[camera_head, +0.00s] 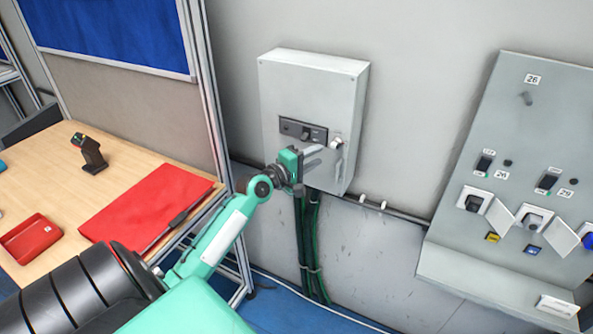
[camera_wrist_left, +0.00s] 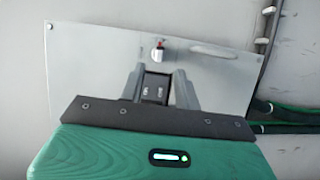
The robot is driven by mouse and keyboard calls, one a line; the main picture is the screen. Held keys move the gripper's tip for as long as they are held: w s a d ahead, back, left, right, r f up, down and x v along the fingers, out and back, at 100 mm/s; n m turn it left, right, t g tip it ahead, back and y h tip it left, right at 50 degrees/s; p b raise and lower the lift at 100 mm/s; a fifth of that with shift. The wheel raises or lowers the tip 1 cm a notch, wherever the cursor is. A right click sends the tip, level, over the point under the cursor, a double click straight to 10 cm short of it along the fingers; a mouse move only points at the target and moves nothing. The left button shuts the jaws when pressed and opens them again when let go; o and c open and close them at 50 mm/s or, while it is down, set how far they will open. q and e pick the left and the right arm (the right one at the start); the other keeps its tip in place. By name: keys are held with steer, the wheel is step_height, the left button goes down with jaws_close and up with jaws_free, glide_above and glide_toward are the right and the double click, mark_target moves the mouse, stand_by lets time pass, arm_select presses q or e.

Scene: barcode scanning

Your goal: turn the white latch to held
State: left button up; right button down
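A white knob-like latch (camera_head: 336,142) sits on the front of a light grey wall box (camera_head: 290,85), right of a dark switch panel (camera_head: 290,127). In the left wrist view the latch (camera_wrist_left: 157,51) appears small, with a red and dark spot at its top. My left gripper (camera_head: 316,156) is just below the panel, to the lower left of the latch, and apart from it. In the left wrist view its two grey fingers are spread, with the dark panel (camera_wrist_left: 154,90) showing between them. The gripper is empty. My right gripper is not in view.
A pale bar handle (camera_head: 338,165) is just below the latch. Green and black cables (camera_head: 308,245) run down under the box. A sloped console (camera_head: 480,130) with switches stands right. A wooden table (camera_head: 140,165) with a red folder (camera_head: 150,195) is left.

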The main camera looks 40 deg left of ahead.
arm_select(q)
steer(key=s+a+b, duration=0.1)
steer(key=s+b, duration=0.1)
steer(key=s, duration=0.4)
steer(key=shift+s, duration=0.3)
